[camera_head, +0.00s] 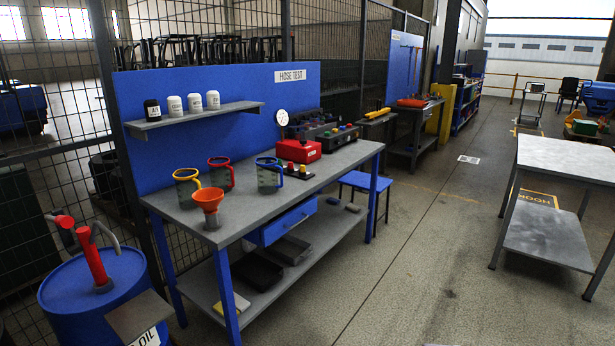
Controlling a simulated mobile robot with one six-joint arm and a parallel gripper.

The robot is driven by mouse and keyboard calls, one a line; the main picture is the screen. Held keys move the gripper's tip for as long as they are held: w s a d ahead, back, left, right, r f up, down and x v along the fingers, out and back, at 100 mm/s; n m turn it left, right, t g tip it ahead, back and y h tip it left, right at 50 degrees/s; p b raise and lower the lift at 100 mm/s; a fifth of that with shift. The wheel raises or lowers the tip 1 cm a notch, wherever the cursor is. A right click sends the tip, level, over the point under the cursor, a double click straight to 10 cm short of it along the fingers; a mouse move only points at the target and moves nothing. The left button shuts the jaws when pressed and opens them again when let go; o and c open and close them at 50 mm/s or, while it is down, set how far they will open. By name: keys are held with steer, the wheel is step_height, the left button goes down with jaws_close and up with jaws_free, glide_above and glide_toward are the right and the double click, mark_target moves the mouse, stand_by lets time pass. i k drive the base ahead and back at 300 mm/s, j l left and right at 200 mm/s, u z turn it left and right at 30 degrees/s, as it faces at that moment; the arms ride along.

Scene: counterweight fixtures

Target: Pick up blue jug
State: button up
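The blue jug (269,173) stands upright on the grey top of the workbench (335,160), with a blue rim and a blue handle on its right side. A red-rimmed jug (221,173) stands to its left and a little farther back. A yellow-rimmed jug (186,187) stands farther left. An orange funnel (208,201) stands in front of these two, nearer the bench's front edge. My gripper is not in view, so its state does not show.
A shelf (200,117) with bottles hangs above. A blue drum (95,290) with a red pump stands front left. Open floor (420,260) lies right of the bench, before a grey table (560,158).

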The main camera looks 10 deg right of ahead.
mark_target(267, 168)
steer(key=i+l+u, duration=0.2)
steer(key=i, duration=0.3)
steer(key=i+l+u, duration=0.2)
steer(key=i+l, duration=0.15)
steer(key=i+l+u, duration=0.2)
steer(key=i+l, duration=0.2)
steer(key=i, duration=0.15)
steer(key=i+l+u, duration=0.2)
steer(key=i+l, duration=0.2)
steer(key=i+l+u, duration=0.15)
steer(key=i+l, duration=0.25)
steer(key=l, duration=0.15)
steer(key=i+l+u, duration=0.2)
steer(key=i+l, duration=0.15)
steer(key=l, duration=0.2)
steer(key=i+l+u, duration=0.2)
steer(key=l, duration=0.4)
steer(key=i+j, duration=0.05)
steer(key=i, duration=0.05)
